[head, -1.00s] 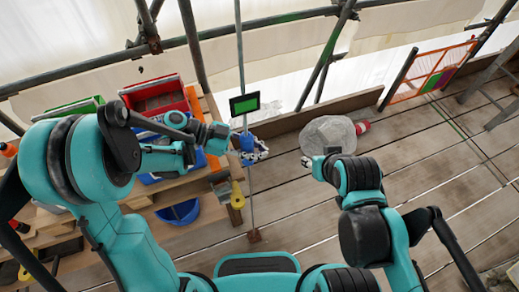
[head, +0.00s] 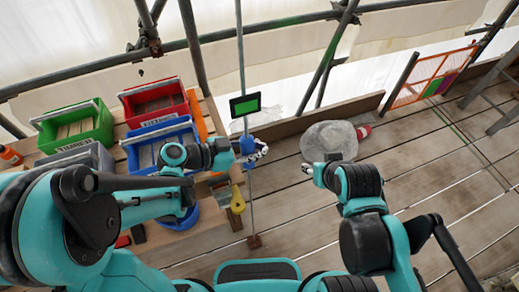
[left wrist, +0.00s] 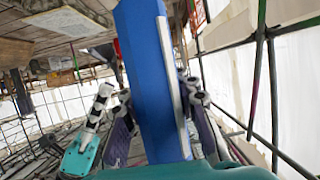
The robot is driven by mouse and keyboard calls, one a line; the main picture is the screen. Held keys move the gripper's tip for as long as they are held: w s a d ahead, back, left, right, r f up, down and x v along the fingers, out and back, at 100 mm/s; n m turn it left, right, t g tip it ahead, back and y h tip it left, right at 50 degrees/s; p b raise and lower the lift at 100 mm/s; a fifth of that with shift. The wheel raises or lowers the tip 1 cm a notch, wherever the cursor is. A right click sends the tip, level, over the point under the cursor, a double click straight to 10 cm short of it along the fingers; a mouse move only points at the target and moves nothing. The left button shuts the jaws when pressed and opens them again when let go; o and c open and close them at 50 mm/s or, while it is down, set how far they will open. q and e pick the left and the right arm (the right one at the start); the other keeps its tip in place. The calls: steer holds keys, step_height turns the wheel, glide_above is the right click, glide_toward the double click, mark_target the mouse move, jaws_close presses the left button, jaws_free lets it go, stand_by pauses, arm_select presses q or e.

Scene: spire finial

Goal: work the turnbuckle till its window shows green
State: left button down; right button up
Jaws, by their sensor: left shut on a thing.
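The turnbuckle (head: 247,146) is a blue body on an upright grey rod (head: 241,60). In the left wrist view the blue body (left wrist: 150,70) stands large, with a pale strip along one side. My left gripper (head: 256,151) is shut on it; its dark fingers lie on both sides in the left wrist view (left wrist: 163,130). A black-framed panel (head: 245,104) on the rod just above shows green. My right gripper (head: 316,170) is apart from the rod, beside a grey boulder-like lump; its finger gap is too small to judge.
Green (head: 76,125), red (head: 155,103) and blue (head: 160,140) bins stand on a wooden bench at left, with a grey bin (head: 80,156). A yellow tool (head: 237,200) hangs near the rod.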

stand_by(0.5)
arm_select(q)
steer(key=c, duration=1.1)
jaws_free()
steer(key=shift+t, duration=0.3)
steer(key=v, duration=1.2)
steer(key=shift+r, duration=0.1)
